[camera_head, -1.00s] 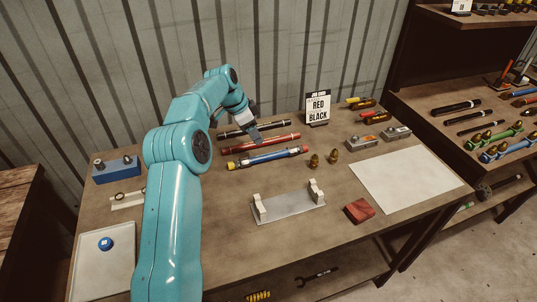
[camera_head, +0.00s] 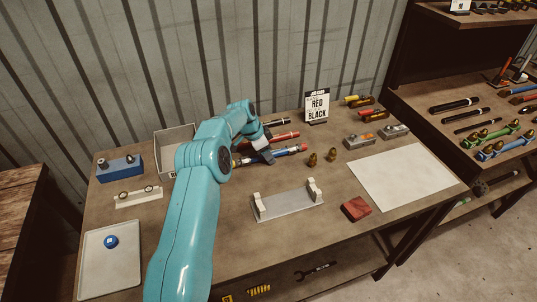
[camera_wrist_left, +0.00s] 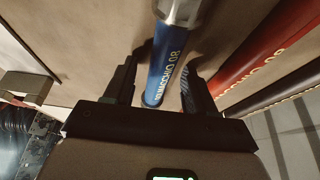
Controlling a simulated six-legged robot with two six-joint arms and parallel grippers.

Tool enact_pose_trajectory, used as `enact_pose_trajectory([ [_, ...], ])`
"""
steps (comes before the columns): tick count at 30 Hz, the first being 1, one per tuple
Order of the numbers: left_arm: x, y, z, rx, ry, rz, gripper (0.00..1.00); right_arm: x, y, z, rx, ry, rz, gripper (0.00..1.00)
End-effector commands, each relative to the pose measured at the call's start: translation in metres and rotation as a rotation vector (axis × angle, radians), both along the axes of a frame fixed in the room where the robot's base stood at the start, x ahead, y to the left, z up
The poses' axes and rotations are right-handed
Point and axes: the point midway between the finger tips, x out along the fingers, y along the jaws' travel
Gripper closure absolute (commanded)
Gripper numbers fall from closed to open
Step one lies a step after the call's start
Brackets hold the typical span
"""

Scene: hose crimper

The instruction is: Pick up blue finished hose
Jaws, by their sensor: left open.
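The blue hose (camera_head: 285,153) lies on the workbench in front of a red hose (camera_head: 286,135) and a black hose (camera_head: 275,122). My left gripper (camera_head: 265,156) is over the blue hose. In the left wrist view the blue hose (camera_wrist_left: 165,62) runs between the two open fingers of my left gripper (camera_wrist_left: 160,82), with white lettering on it. The red hose (camera_wrist_left: 250,62) lies to the right of the fingers there. My right gripper is not in view.
A job card (camera_head: 317,105) reading red and black stands at the back. Two brass fittings (camera_head: 322,157) stand right of the blue hose. A grey bracket stand (camera_head: 287,203) and a red block (camera_head: 356,208) are in front. A grey bin (camera_head: 174,139) is at the back left.

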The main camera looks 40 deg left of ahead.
Motion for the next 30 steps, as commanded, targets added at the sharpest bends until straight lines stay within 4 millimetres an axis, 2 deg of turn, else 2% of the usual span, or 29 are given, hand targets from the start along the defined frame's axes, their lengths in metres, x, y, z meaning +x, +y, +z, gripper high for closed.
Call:
enact_pose_trajectory([
  [1, 0.000, 0.000, 0.000, 0.000, 0.000, 0.000, 0.48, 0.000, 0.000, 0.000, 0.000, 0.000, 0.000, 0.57],
  [6, 0.000, 0.000, 0.000, -0.001, 0.000, 0.000, 1.00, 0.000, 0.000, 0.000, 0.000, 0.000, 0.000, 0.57],
  [16, 0.000, 0.000, 0.003, 0.000, -0.002, 0.000, 1.00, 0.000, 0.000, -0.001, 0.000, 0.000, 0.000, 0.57],
  [20, 0.001, 0.000, 0.010, 0.001, -0.004, 0.000, 1.00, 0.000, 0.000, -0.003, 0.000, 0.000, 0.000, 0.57],
  [23, 0.001, 0.000, 0.024, 0.002, -0.005, 0.001, 1.00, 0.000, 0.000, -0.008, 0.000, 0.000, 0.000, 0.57],
  [26, 0.001, 0.001, 0.046, 0.004, -0.006, 0.000, 1.00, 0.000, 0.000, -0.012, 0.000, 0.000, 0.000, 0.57],
  [30, 0.001, 0.000, 0.090, 0.005, -0.008, 0.001, 1.00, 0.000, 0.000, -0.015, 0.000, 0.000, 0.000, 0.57],
])
